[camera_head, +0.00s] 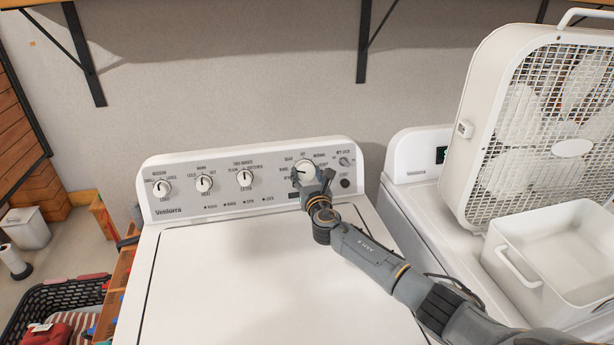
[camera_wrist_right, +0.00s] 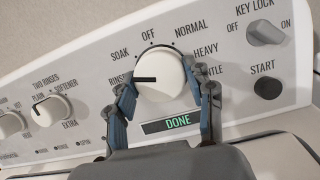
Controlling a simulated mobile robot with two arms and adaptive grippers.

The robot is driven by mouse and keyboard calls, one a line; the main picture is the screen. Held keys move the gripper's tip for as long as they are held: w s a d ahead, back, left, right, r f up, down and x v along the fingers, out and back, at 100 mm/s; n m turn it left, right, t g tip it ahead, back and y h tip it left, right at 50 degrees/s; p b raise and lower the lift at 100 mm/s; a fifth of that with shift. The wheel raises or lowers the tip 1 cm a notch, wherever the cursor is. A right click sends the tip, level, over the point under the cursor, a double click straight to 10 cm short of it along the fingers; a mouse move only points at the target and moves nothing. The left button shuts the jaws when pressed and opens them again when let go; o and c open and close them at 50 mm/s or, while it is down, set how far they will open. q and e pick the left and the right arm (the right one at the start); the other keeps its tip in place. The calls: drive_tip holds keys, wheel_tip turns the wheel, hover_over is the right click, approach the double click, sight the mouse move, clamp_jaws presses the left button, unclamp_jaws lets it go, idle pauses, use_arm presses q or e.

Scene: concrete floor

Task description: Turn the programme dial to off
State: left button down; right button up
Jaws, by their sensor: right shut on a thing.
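The programme dial (camera_head: 305,167) is a round white knob at the right part of the washer's control panel. In the wrist view the dial (camera_wrist_right: 160,70) has its black pointer mark facing left, toward the Rinse label. The OFF label (camera_wrist_right: 148,35) is printed above the dial. My right gripper (camera_wrist_right: 157,82) has its two blue-grey fingers on either side of the dial and is shut on it. In the head view the right gripper (camera_head: 313,178) partly covers the dial and nearby labels. My left gripper is not in view.
A display (camera_wrist_right: 167,125) below the dial reads DONE. The key lock knob (camera_wrist_right: 265,32) and start button (camera_wrist_right: 267,88) are to its right. Three other knobs sit along the panel's left. A box fan (camera_head: 545,120) and white tub (camera_head: 560,250) stand on the right-hand machine.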

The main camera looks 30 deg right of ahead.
drive_tip(key=m+h, duration=0.1)
drive_tip(key=m, duration=0.3)
drive_tip(key=shift+a+g+h+b, duration=0.1)
drive_tip(key=shift+g+h+b, duration=0.3)
drive_tip(key=m+g+h, duration=0.1)
drive_tip(key=m, duration=0.3)
drive_tip(key=shift+m, duration=0.4)
drive_tip(key=m+g, duration=0.1)
drive_tip(key=m, duration=0.3)
drive_tip(key=shift+r+h, duration=0.1)
drive_tip(key=shift+h, duration=0.2)
drive_tip(key=shift+w+a+m+g, duration=0.1)
drive_tip(key=shift+m+g, duration=0.6)
drive_tip(key=shift+m, duration=1.4)
drive_tip(key=o, duration=1.2)
drive_tip(key=shift+c, duration=0.2)
